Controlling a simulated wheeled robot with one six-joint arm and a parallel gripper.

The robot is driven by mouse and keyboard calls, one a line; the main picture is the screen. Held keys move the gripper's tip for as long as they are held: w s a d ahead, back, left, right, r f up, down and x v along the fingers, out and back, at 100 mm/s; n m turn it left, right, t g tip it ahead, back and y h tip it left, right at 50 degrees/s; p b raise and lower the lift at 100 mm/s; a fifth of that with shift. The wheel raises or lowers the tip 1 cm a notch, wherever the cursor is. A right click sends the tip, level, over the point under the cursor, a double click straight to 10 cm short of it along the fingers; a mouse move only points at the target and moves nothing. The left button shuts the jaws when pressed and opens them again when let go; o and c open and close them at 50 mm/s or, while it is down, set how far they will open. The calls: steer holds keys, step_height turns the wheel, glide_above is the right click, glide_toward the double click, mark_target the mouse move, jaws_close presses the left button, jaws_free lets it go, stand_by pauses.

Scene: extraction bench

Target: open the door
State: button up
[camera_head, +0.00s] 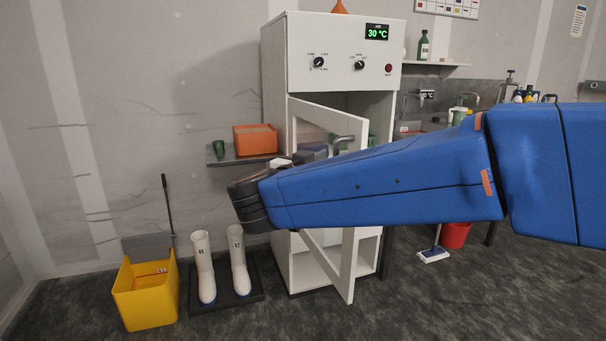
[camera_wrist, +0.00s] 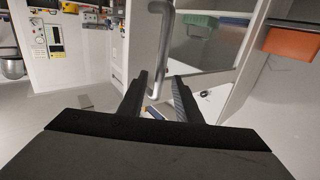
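The white cabinet (camera_head: 328,50) has a framed door with a window (camera_head: 347,265). The door stands partly open, swung out from the cabinet's left side, and the inside shows behind it. Its grey bar handle (camera_head: 343,138) is near the door's free edge, partly hidden by my blue arm. In the wrist view the handle (camera_wrist: 164,45) runs down toward the gap between the fingers of my gripper (camera_wrist: 160,78). The fingers are apart, and I cannot tell whether either touches the handle. In the head view my arm hides the fingers and the middle of the door.
A yellow bucket (camera_head: 146,294) and white boots (camera_head: 204,268) stand on the floor at left. A wall shelf holds an orange bin (camera_head: 255,139) and a green cup (camera_head: 219,147). A sink bench is at right, with a red bucket (camera_head: 455,236) below.

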steer(key=v, duration=1.4)
steer(key=shift+s, duration=0.2)
steer(key=shift+a, duration=0.1)
